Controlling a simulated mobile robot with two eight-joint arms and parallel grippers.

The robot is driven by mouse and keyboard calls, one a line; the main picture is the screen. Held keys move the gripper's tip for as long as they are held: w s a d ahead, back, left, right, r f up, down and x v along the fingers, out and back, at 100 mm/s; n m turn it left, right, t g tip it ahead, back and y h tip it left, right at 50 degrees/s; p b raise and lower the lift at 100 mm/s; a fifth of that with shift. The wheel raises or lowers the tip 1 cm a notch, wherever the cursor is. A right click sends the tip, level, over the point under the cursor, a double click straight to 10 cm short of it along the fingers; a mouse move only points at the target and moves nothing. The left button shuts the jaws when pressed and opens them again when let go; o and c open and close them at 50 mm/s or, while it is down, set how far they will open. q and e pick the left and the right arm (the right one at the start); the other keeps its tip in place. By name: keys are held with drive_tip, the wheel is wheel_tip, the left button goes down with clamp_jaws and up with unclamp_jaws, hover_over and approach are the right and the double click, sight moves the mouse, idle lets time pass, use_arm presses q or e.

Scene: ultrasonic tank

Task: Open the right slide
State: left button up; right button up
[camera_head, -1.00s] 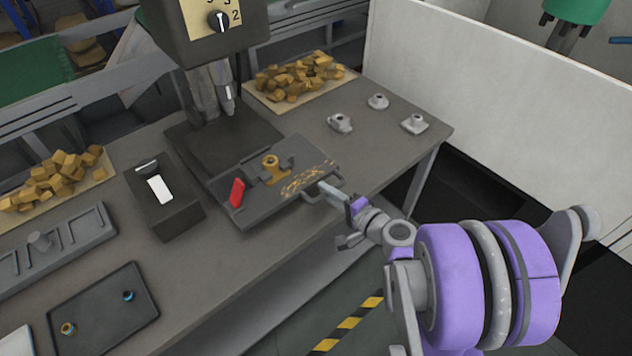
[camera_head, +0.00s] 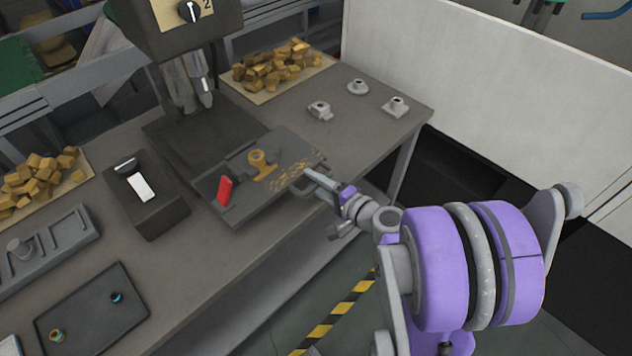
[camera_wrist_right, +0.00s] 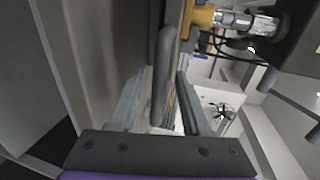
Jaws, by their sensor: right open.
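The slide is a dark grey plate (camera_head: 245,205) under the drill press, with a brass-coloured clamp (camera_head: 260,162) and a red lever (camera_head: 224,190) on it. Its grey loop handle (camera_head: 325,166) sticks out at the front right edge. My right gripper (camera_head: 314,179) is at this handle, with its jaws open. In the right wrist view the handle bar (camera_wrist_right: 164,75) stands between the two fingers (camera_wrist_right: 160,105), with a visible gap to the right finger. Contact with the left finger cannot be told. My left gripper is not in view.
A drill press (camera_head: 185,25) stands behind the plate. A black switch box (camera_head: 145,195) is to its left. Several small grey parts (camera_head: 320,110) and a pile of brass blocks (camera_head: 270,68) lie behind. A white partition (camera_head: 460,80) stands right. Floor space lies before the bench.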

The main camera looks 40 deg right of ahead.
drive_tip(key=v, duration=1)
drive_tip(key=shift+s, duration=0.35)
drive_tip(key=w+a+f+n+g+y+p, duration=0.2)
drive_tip(key=a+f+n+g+y+p, duration=0.15)
drive_tip(key=a+n+g, duration=0.55)
drive_tip(key=s+a+r+n+h+p, duration=0.1)
drive_tip(key=a+r+n+h, duration=0.1)
drive_tip(key=a+n, duration=0.1)
drive_tip(key=s+a+r+n+g+h+p, duration=0.1)
drive_tip(key=s+a+r+n+h, duration=0.1)
drive_tip(key=a+n, duration=0.2)
drive_tip(key=shift+s+a+n, duration=0.3)
drive_tip(key=shift+n, duration=0.2)
drive_tip(key=shift+h, duration=0.25)
idle(1.0)
